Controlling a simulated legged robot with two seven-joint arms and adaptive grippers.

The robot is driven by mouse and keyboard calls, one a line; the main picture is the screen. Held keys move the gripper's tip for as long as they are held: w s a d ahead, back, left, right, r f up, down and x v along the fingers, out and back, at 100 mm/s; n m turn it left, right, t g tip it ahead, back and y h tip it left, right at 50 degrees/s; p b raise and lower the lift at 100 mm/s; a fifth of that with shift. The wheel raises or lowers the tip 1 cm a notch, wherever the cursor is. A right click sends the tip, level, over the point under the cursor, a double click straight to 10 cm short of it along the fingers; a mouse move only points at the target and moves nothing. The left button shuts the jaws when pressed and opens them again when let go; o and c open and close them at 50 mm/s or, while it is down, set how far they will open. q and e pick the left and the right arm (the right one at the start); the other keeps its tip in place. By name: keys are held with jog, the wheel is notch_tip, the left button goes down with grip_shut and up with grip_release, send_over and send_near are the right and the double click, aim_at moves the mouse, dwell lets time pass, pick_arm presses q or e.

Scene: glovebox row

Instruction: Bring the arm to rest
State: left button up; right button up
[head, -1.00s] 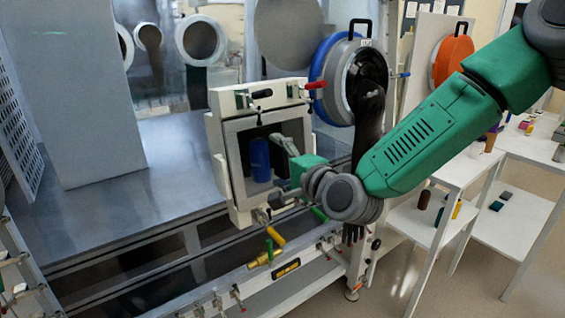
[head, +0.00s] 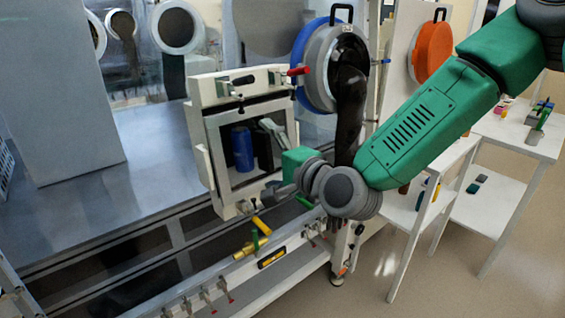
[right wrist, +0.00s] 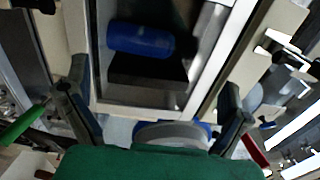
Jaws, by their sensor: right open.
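My right gripper (head: 273,158) is in front of the open mouth of a small white-framed chamber (head: 196,155) on the glovebox wall. Its fingers are spread and nothing is between them. In the right wrist view the two open fingers (right wrist: 154,80) stand on either side, with the chamber opening beyond. A blue cylinder (head: 242,148) stands upright inside the chamber, apart from the gripper. It also shows in the right wrist view (right wrist: 140,40), lying sideways in the picture. My green right arm comes in from the upper right and hides part of the glovebox front. My left gripper is not in view.
A round blue-rimmed port (head: 302,60) with a dark glove is just behind the right arm. An orange disc (head: 432,48) is farther right. White shelves (head: 510,212) with small items stand at right. Floor at lower right is clear.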

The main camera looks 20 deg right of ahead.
jog(key=f+v, duration=0.1)
jog(key=v, duration=0.5)
jog(key=s+d+f+n+g+h+b, duration=0.1)
jog(key=s+f+n+g, duration=0.45)
jog(key=f, duration=0.75)
jog(key=s+d+f+n+g+h, duration=0.1)
jog(key=s+f+n+g, duration=0.15)
jog(key=s+f, duration=0.8)
jog(key=s+d+f+n+g+h, duration=0.1)
jog(key=s+d+f+n+g, duration=0.2)
jog(key=s+f, duration=0.4)
jog(key=s+d+f+n+g+h+b, duration=0.1)
jog(key=s+d+f+n+g+h, duration=0.1)
jog(key=s+f, duration=0.6)
jog(key=d+n+g, duration=0.1)
jog(key=d+g, duration=0.1)
jog(key=d, duration=0.1)
jog(key=shift+s+n, duration=0.35)
jog(key=shift+n, duration=0.05)
